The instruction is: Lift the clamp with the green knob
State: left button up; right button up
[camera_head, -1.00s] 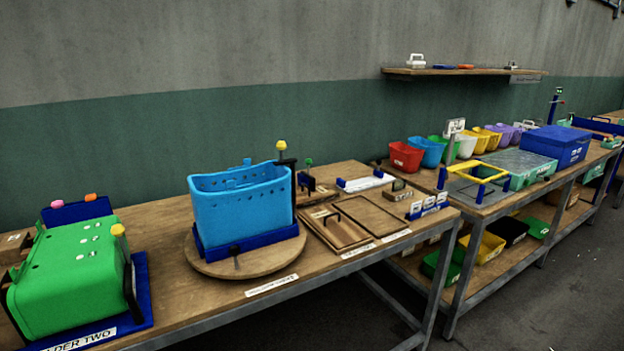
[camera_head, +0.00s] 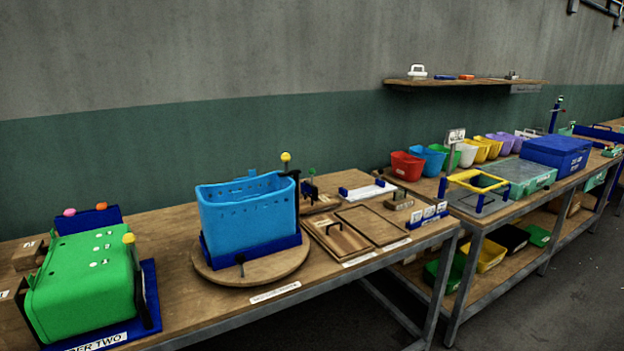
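A small clamp with a green knob (camera_head: 312,172) stands on the wooden table behind and right of the blue basket, partly hidden by it. A taller black clamp with a yellow knob (camera_head: 286,158) stands at the basket's right rear edge. Another yellow knob (camera_head: 128,238) sits at the right of the green container, and pink (camera_head: 69,212) and orange (camera_head: 101,206) knobs show behind it. A green-topped blue post (camera_head: 556,110) stands far off on the second bench. Neither of my grippers is in view.
The blue basket (camera_head: 248,215) sits in a blue holder on a round wooden turntable (camera_head: 215,275). A green container (camera_head: 85,280) is at left. Framed wooden boards (camera_head: 375,225) lie at right. Coloured bins (camera_head: 407,166) line the second bench.

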aim_at(311, 170)
jog(key=i+l, duration=0.15)
jog(key=l, duration=0.35)
jog(key=i+l+u, duration=0.15)
jog(key=l, duration=0.35)
jog(key=i+l, duration=0.2)
jog(key=l, duration=0.35)
jog(key=i+l+u, duration=0.1)
jog(key=l, duration=0.4)
jog(key=i+l, duration=0.15)
jog(key=l, duration=0.4)
jog(key=i+l+u, duration=0.15)
jog(key=l, duration=0.35)
jog(key=i+l, duration=0.1)
jog(key=l, duration=0.45)
jog(key=i+l+u, duration=0.1)
jog(key=l, duration=0.45)
